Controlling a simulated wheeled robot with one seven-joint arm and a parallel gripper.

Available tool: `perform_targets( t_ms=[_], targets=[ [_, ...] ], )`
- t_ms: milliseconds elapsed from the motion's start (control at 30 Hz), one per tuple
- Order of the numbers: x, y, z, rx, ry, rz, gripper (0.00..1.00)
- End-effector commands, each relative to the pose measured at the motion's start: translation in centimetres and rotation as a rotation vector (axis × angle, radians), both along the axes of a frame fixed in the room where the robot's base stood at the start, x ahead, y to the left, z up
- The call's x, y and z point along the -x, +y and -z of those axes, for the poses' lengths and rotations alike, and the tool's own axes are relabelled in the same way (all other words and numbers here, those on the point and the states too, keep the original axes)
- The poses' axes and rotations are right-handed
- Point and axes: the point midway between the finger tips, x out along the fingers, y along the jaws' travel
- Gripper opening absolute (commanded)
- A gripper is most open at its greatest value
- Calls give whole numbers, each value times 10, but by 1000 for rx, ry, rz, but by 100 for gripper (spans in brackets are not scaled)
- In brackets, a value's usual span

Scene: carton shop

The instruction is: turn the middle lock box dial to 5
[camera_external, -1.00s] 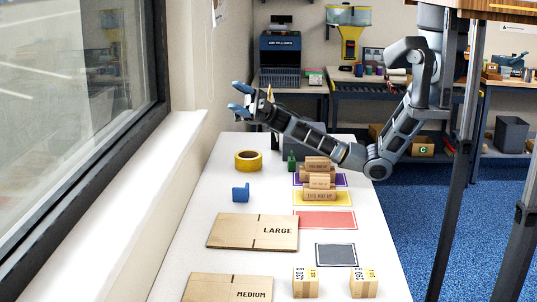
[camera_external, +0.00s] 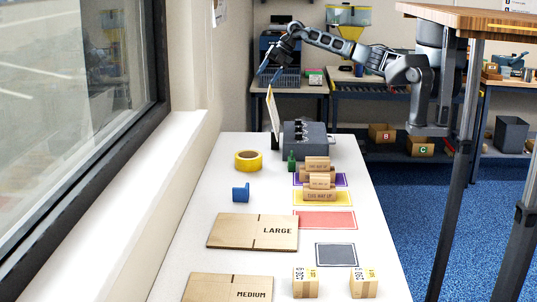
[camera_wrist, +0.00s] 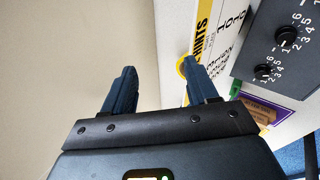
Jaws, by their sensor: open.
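The lock box (camera_external: 318,141) is a grey box at the far end of the white table, with several dark dials on it. The wrist view shows part of its grey face (camera_wrist: 262,44) at the upper right. Two black dials with printed numbers show there: one (camera_wrist: 287,37), likely the middle dial, and a smaller-looking one (camera_wrist: 263,72) below it. I cannot read where either points. My gripper (camera_external: 270,72) is raised above and left of the box, fingers down. In the wrist view my gripper (camera_wrist: 158,68) is open and empty, apart from the dials.
A thin upright sign (camera_external: 274,111) reading "HINTS" (camera_wrist: 205,30) stands left of the box, close under my gripper. A green piece (camera_external: 291,161), yellow tape roll (camera_external: 248,161) and stacked wooden stamps (camera_external: 318,180) lie nearer. The window wall (camera_external: 185,150) borders the left.

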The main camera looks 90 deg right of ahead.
Motion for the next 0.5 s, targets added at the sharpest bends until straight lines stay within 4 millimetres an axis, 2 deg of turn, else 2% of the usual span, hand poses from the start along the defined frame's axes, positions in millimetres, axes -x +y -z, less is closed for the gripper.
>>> perform_targets(
  t_ms=[33, 100, 300, 400, 500],
  targets=[
    [22, -9, 21, 58, 87, 0, 58],
    [46, -8, 44, 115, 203, -31, 58],
    [100, 7, 102, 204, 455, -147, 58],
    [117, 13, 118, 222, 528, -186, 58],
    [124, 15, 125, 227, 560, -203, 58]
  ],
)
